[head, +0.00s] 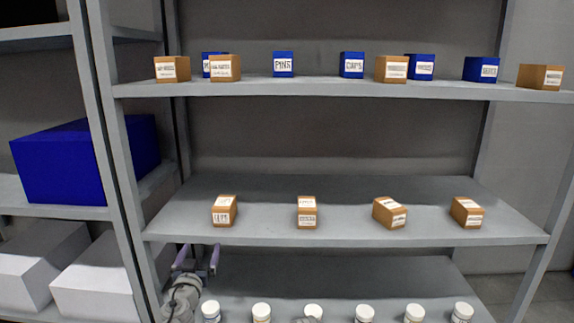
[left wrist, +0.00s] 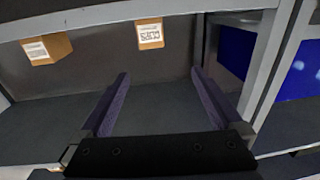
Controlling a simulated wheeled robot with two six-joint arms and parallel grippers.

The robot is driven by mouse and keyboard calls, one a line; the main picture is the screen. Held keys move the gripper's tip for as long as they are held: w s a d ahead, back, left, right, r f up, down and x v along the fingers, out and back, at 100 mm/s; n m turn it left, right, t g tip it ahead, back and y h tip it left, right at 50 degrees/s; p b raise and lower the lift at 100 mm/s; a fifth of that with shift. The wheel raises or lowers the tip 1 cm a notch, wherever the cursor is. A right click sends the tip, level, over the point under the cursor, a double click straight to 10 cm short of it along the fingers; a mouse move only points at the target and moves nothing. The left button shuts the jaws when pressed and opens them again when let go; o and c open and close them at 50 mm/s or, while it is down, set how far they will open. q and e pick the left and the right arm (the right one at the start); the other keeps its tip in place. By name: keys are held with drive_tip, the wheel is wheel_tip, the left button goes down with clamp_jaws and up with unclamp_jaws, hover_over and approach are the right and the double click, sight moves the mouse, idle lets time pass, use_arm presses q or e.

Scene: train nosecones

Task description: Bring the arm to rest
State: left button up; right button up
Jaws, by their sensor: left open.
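In the left wrist view the gripper (left wrist: 160,76) is open, with nothing between the fingers. My right gripper does not show in either view.
Brown labelled boxes stand spaced along the middle shelf, one at its left (head: 224,211). Blue boxes (head: 283,64) and brown boxes share the top shelf (head: 340,92). White-capped bottles (head: 261,312) line the bottom. A rack upright (head: 128,190) stands close left of my gripper.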

use_arm(q)
drive_tip(key=s+d+f+n+g+y, duration=0.1)
drive_tip(key=s+d+f+g+y, duration=0.1)
drive_tip(key=s+d+f+g, duration=0.5)
drive_tip(key=s+f+g+y, duration=0.1)
drive_tip(key=s+f+g, duration=0.35)
drive_tip(key=f, duration=0.55)
drive_tip(key=s+d+f+m+g+h, duration=0.1)
drive_tip(key=s+d+f+m+g, duration=0.2)
drive_tip(key=s+d, duration=0.4)
drive_tip(key=s+d+f+m+g+h, duration=0.2)
drive_tip(key=s+d+m+g, duration=0.15)
drive_tip(key=s, duration=0.45)
wheel_tip(320, 180, up, 32)
drive_tip(key=n+p, duration=0.1)
drive_tip(key=p, duration=3.1)
drive_tip(key=shift+d, duration=0.35)
drive_tip(key=shift+w+r, duration=0.1)
